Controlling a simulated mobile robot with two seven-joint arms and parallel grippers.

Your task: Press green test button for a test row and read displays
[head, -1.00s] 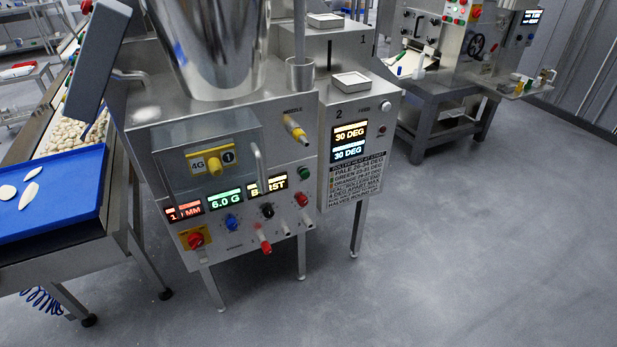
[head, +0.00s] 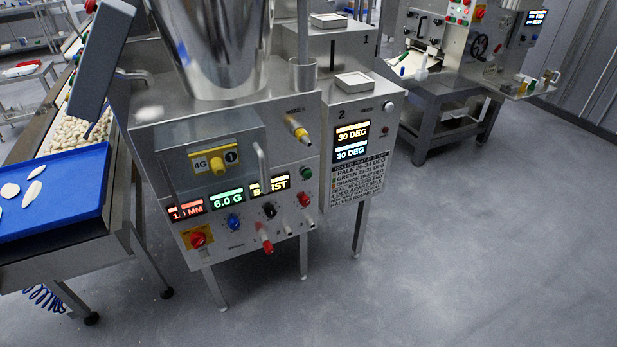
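The steel filling machine (head: 290,205) stands at the centre-left. A green button (head: 306,173) sits at the upper right of its front panel. The displays read a red figure in MM, partly hidden (head: 187,210), a green "6.0 G" (head: 227,198), and an orange word that looks like "BURST" (head: 270,186), partly blocked. On the side box, two displays (head: 351,142) both read "30 DEG", orange above and blue-white below. Neither of my grippers is in view.
A blue tray (head: 62,202) with several pale pieces lies on the conveyor (head: 85,245) at left. Red, blue and black knobs cover the panel. Another machine (head: 450,80) stands at the back right. The grey floor (head: 460,250) in front and to the right is clear.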

